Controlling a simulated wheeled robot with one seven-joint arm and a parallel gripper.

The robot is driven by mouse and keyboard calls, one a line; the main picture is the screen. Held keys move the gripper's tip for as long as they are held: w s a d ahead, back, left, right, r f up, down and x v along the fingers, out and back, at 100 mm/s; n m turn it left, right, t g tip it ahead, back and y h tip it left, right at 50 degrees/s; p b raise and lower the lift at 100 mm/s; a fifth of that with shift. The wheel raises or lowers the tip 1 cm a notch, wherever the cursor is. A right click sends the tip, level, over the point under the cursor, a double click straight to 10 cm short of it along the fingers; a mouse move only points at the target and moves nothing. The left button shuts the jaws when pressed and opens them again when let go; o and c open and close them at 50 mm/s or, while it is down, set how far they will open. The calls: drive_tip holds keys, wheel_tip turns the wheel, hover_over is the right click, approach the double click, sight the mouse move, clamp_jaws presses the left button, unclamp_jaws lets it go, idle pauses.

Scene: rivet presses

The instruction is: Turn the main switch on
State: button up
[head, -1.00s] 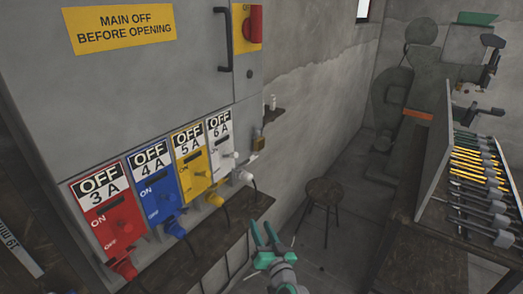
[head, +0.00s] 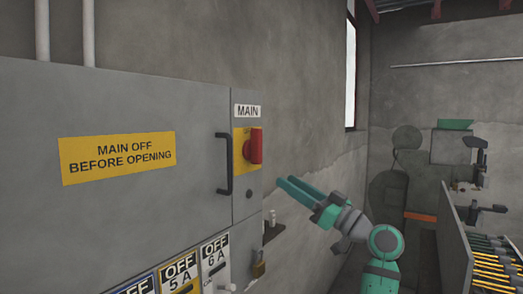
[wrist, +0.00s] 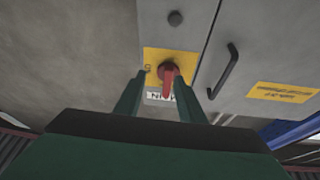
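The main switch (head: 255,147) is a red rotary handle on a yellow plate, under a white MAIN label (head: 247,111), on the right strip of the grey cabinet. Its handle stands roughly upright in the head view. My gripper (head: 284,185) is in front of the cabinet, to the right of and a little below the switch, its fingers pointing left. In the wrist view the red handle (wrist: 168,80) shows between the two spread fingers, beyond their tips. My gripper is open and empty. The two fingers overlap partly in the head view.
A black door handle (head: 223,164) is left of the switch. A yellow warning sign (head: 117,157) is on the door. A rack of tools (head: 490,255) stands at the right.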

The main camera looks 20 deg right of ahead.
drive_tip(key=n+g+y, duration=0.1)
drive_tip(key=n+y, duration=0.1)
approach(261, 145)
drive_tip(key=s, duration=0.1)
drive_tip(key=x, duration=0.9)
drive_tip(key=shift+w+a, duration=0.1)
drive_tip(key=shift+w, duration=0.35)
clamp_jaws()
